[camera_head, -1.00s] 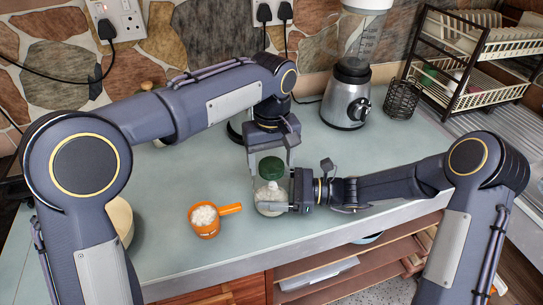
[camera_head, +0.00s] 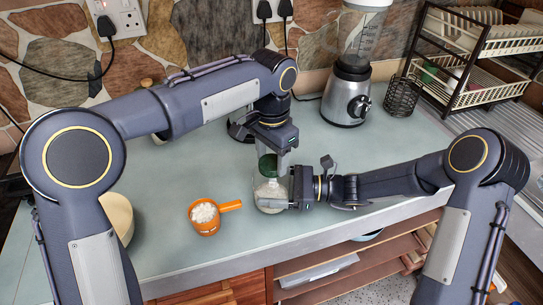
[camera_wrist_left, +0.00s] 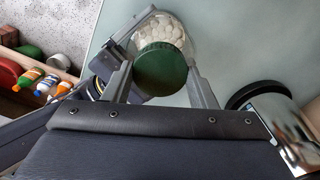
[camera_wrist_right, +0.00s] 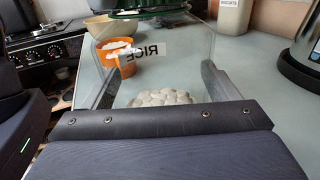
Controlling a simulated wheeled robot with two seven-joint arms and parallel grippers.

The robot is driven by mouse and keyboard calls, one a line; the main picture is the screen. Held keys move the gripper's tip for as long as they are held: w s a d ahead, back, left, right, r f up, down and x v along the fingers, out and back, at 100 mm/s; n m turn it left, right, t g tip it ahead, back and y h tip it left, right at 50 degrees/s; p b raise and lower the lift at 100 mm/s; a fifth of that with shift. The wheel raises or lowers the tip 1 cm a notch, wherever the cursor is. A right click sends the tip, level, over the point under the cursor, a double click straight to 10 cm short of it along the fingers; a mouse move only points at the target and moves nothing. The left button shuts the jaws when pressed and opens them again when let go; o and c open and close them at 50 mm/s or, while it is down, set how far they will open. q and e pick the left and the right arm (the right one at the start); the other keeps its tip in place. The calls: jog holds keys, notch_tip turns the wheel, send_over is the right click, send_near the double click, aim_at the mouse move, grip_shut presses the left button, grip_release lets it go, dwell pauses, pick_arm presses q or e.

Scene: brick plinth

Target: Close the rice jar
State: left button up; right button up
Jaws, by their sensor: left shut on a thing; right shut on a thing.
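The clear rice jar (camera_head: 270,193) stands upright near the counter's front edge, with white rice inside. Its RICE label shows reversed in the right wrist view (camera_wrist_right: 142,52). My right gripper (camera_head: 290,190) is shut on the jar's body from the right. The green lid (camera_wrist_left: 160,70) is between the fingers of my left gripper (camera_wrist_left: 163,85), which is shut on it from above. The lid also shows at the jar's top in the head view (camera_head: 267,166), partly hidden by a finger. I cannot tell whether it is seated on the rim.
An orange measuring cup (camera_head: 205,216) of rice stands left of the jar. A blender (camera_head: 347,103), a wire holder (camera_head: 402,96) and a dish rack (camera_head: 470,65) stand at the back right. A cream bowl (camera_head: 118,215) is at the left. The counter behind the jar is mostly clear.

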pick_arm(q)
jog(key=shift+m, duration=0.8)
jog(key=o, duration=1.2)
notch_tip(320, 180, up, 12)
pick_arm(e)
jog(key=o, duration=1.8)
